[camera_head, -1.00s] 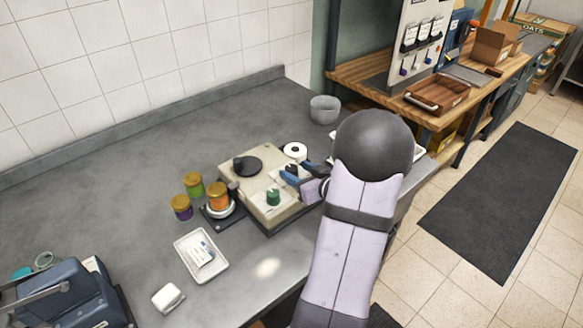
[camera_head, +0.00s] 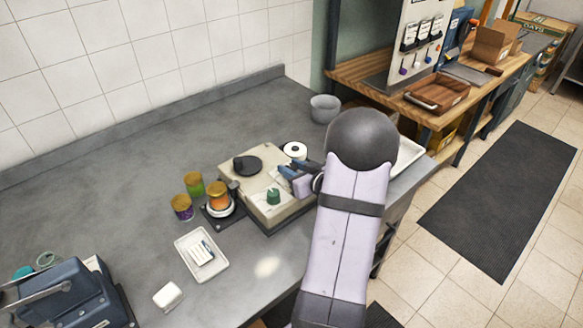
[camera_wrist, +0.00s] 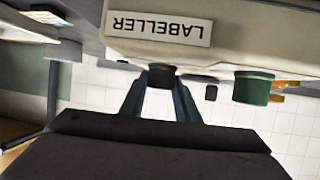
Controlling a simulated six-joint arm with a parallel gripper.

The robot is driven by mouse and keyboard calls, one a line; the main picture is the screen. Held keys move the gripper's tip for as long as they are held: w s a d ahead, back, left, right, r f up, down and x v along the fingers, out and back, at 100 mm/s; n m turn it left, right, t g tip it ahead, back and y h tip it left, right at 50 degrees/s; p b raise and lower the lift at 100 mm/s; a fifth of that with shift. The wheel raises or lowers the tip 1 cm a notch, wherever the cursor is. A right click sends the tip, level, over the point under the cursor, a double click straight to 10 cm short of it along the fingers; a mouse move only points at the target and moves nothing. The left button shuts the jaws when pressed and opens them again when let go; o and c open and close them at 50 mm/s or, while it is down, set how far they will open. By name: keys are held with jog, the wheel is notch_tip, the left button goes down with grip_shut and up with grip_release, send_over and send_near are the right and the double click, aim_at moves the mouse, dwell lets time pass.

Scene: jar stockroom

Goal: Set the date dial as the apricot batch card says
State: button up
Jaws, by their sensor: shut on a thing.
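The labeller (camera_head: 262,210) is a beige box on the grey counter, and its name plate (camera_wrist: 160,28) shows upside down in the wrist view. My gripper (camera_head: 284,171) is at its right side. In the wrist view its two blue fingers (camera_wrist: 161,82) are shut on a small dark knob (camera_wrist: 162,70) at the labeller's edge, which may be the date dial. Its markings are hidden.
An orange jar (camera_head: 218,198) stands on the labeller's left plate, beside a green jar (camera_head: 194,185) and a purple jar (camera_head: 181,207). A white tray (camera_head: 185,245) holds white pieces. A grey bowl (camera_head: 324,110) stands behind. Cards (camera_head: 410,37) hang on a board. The back-left counter is clear.

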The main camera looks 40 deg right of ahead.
jog(key=shift+r, duration=0.15)
jog(key=shift+d+r+n+y+p, duration=0.15)
jog(key=shift+n+y+p, duration=0.6)
jog(key=shift+p, duration=0.4)
jog(key=shift+f+n+y+p, duration=0.2)
jog(key=shift+n+y+p, duration=0.65)
jog(key=shift+y, duration=0.3)
jog(key=o, duration=1)
jog(key=shift+o, duration=0.2)
jog(key=shift+s, duration=0.1)
jog(key=shift+b+v, duration=0.9)
jog(key=shift+v, duration=2.65)
